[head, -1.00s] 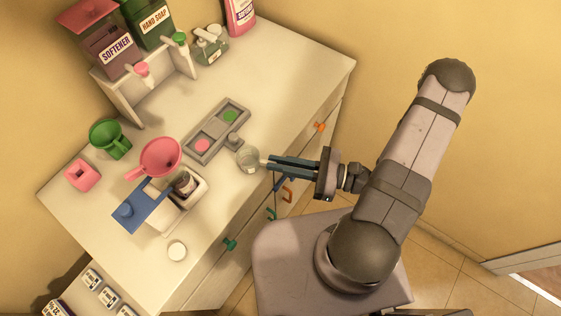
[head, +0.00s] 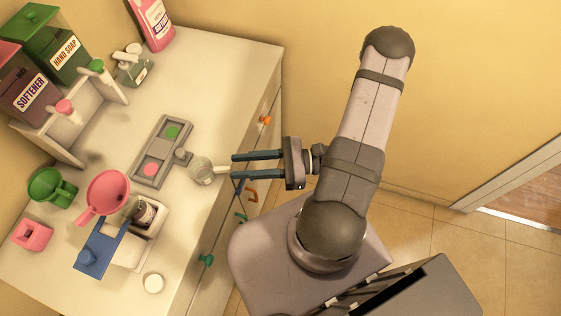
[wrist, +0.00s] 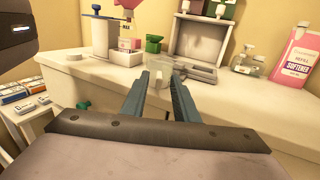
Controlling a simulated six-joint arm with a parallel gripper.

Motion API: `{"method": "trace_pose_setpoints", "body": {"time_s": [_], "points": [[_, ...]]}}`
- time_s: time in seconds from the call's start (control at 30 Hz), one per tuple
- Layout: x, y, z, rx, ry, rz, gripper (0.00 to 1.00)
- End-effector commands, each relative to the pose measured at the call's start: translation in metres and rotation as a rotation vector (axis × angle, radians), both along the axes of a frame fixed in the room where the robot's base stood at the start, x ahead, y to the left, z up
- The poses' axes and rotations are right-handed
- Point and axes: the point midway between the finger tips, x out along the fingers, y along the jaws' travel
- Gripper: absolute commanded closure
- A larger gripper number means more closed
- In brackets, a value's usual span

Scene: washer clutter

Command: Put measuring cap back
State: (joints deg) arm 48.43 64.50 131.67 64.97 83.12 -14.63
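A clear cup with a short pale handle (head: 201,170), which looks like the measuring cap, stands on the counter beside the grey tray. Its handle points toward my gripper. It also shows in the wrist view (wrist: 158,74), beyond and between my fingertips. My gripper (head: 233,166) is open, its two blue fingers apart at the counter's front edge. The fingertips are close to the handle's end; I cannot tell if they touch it. A round white lid-like piece (head: 153,283) lies near the front of the counter.
The grey tray (head: 146,186) holds a pink and a green disc. A pink funnel (head: 107,192), blue stand (head: 95,252), green cup (head: 47,187) and pink block (head: 33,235) stand left. Dispensers and a pink softener bottle (head: 152,22) are at the back.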

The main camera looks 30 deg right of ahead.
Motion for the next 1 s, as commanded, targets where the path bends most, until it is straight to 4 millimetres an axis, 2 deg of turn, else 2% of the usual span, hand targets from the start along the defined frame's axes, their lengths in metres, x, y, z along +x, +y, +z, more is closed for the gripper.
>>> {"method": "trace_pose_setpoints", "body": {"time_s": [0.3,0.5,0.8,1.0], "points": [[-0.019,-0.051,-0.004,-0.006,-0.003,-0.006,0.73],[-0.030,-0.076,-0.003,-0.003,-0.002,-0.004,0.73],[-0.036,-0.087,0.000,-0.001,0.000,0.002,0.73],[-0.041,-0.077,0.000,-0.060,-0.003,0.084,0.73]]}}
